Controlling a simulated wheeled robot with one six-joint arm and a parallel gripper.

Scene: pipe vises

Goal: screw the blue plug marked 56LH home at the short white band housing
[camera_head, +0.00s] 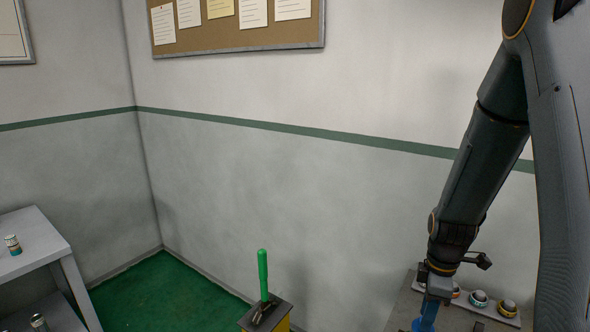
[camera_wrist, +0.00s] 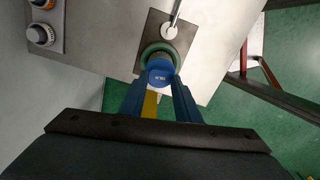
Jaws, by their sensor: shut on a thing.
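In the wrist view my gripper (camera_wrist: 160,82) has its two blue fingers shut on the sides of a blue plug (camera_wrist: 160,72). The plug's face carries small pale marking, too small to read for certain. Behind the plug is a round green-rimmed housing (camera_wrist: 155,47) on a dark square plate. The plug overlaps the housing's near edge; I cannot tell how deep it sits in it. No white band is clear on the housing. In the head view my gripper (camera_head: 432,300) points down at the lower right, and the blue there is partly cut off by the frame edge.
A rod with a white round end (camera_wrist: 171,32) stands close beyond the housing. A strip of round fittings (camera_head: 479,298) lies on the grey bench top (camera_wrist: 105,30). A green-handled lever (camera_head: 263,275) stands on a yellow-sided box. A grey shelf table (camera_head: 30,240) is at left.

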